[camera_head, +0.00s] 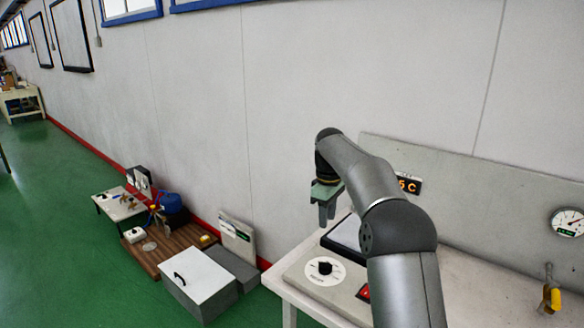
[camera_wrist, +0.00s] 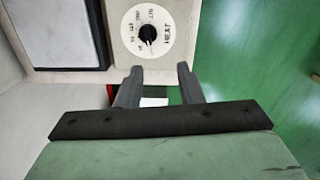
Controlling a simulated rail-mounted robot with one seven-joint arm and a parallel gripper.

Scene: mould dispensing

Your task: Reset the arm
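My gripper (camera_head: 326,215) hangs pointing down over the left part of the bench, above the heating unit. In the wrist view my gripper (camera_wrist: 159,70) shows two grey fingers apart with nothing held between them. The heating unit has a white round dial with a black knob (camera_head: 325,268), which also shows in the wrist view (camera_wrist: 148,34) just past the fingertips. A red switch (camera_head: 363,292) sits right of the dial, partly hidden by my arm. The unit's dark-edged plate (camera_head: 343,234) lies behind the dial; its light top (camera_wrist: 60,32) shows at the upper left of the wrist view.
An orange temperature display (camera_head: 409,185) stands behind my arm. A gauge (camera_head: 567,222) is on the back panel, with a yellow-handled tool (camera_head: 551,295) below it. A white box (camera_head: 200,283) and wooden pallet (camera_head: 165,250) lie on the left floor. Green floor (camera_head: 60,220) is clear farther left.

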